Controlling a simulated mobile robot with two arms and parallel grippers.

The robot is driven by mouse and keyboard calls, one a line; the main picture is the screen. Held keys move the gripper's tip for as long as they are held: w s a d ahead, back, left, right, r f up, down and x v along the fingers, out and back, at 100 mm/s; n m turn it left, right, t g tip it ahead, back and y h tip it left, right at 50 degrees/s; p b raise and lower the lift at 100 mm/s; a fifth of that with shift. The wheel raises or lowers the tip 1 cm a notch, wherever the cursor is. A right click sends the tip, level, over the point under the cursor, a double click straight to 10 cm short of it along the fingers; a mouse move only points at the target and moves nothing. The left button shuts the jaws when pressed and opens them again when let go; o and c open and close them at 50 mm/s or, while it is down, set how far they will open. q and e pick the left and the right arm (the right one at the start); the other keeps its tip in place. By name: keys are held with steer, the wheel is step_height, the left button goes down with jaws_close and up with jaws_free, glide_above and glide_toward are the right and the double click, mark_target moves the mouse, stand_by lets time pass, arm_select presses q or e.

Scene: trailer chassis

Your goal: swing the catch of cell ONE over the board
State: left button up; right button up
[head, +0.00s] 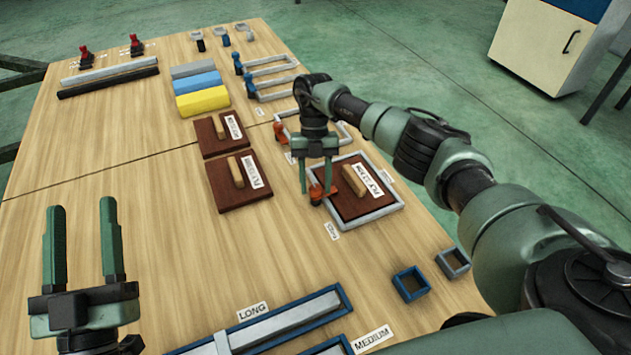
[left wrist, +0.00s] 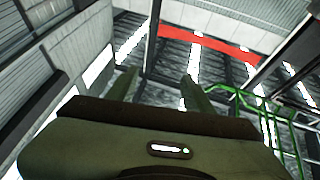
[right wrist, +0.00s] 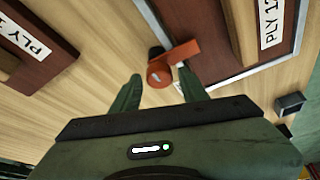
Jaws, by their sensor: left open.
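A brown board labelled PLY (head: 350,205) lies in a grey square frame (head: 385,213) on the table in the head view. An orange catch (head: 317,194) sits at the frame's left side. In the right wrist view the catch (right wrist: 160,73) has a round pivot, and its arm (right wrist: 185,51) reaches toward the frame's rim and the board (right wrist: 213,30). My right gripper (head: 318,194) points down at the catch, its fingers open on either side of it. I cannot tell whether they touch it. My left gripper (head: 82,205) is open and empty above the table's left side.
Two brown boards (head: 228,194) with wooden handles lie left of the frame. Another grey frame (head: 345,130) with an orange catch (head: 281,133) is behind my right gripper. Blue and grey small frames (head: 410,284) and a long blue tray (head: 335,290) are in front.

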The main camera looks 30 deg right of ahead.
steer(key=shift+w, duration=0.1)
steer(key=shift+w+r, duration=0.1)
steer(key=shift+r, duration=0.3)
arm_select(q)
steer(key=f+g, duration=0.1)
steer(key=w+f+g, duration=0.1)
steer(key=f, duration=0.1)
steer(key=f+g+y+p, duration=0.1)
steer(key=f, duration=0.1)
steer(key=shift+w+a, duration=0.2)
steer(key=shift+w, duration=0.1)
arm_select(e)
steer(key=v, duration=0.7)
